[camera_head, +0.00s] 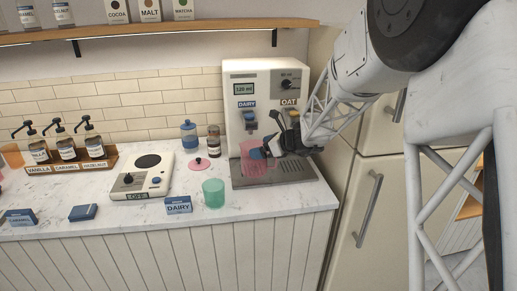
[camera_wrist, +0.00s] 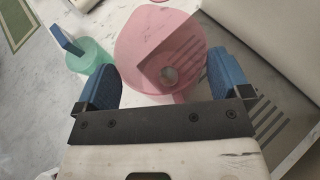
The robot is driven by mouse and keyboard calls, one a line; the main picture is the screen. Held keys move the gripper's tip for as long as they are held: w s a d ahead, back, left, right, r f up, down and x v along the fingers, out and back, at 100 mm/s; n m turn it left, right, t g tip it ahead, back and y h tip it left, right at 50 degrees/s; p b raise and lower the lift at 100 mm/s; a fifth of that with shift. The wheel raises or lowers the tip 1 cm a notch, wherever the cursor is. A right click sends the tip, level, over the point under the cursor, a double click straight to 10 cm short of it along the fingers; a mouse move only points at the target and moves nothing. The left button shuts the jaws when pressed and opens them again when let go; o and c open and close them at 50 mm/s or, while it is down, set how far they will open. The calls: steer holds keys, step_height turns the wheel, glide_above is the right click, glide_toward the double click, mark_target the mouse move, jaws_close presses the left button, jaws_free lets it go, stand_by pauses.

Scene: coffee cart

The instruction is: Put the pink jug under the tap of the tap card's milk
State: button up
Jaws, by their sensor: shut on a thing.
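The translucent pink jug (camera_head: 249,160) is in front of the milk machine (camera_head: 241,105), below its left tap, labelled DAIRY (camera_head: 250,119). My gripper (camera_head: 264,153) is shut on it from the right. In the wrist view the pink jug (camera_wrist: 165,45) sits between the two blue finger pads of my gripper (camera_wrist: 165,75). The drip tray's corner shows through the jug; I cannot tell if the jug touches the tray (camera_head: 290,173). The right tap is labelled OAT (camera_head: 289,103). The tap card (camera_head: 178,205) reads DAIRY and stands at the counter's front edge.
A green cup (camera_head: 213,193) stands left of the tray, near the front edge. A pink lid (camera_head: 199,164), a blue jar (camera_head: 189,135) and a dark jar (camera_head: 214,141) are behind it. A scale (camera_head: 145,178) and syrup pumps (camera_head: 68,151) are further left.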

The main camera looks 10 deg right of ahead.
steer(key=w, duration=0.7)
steer(key=shift+w+a+f, duration=0.1)
steer(key=shift+f, duration=0.15)
steer(key=shift+f, duration=1.75)
steer(key=shift+f, duration=0.15)
steer(key=o, duration=1.5)
steer(key=shift+f, duration=0.1)
steer(key=shift+c, duration=0.2)
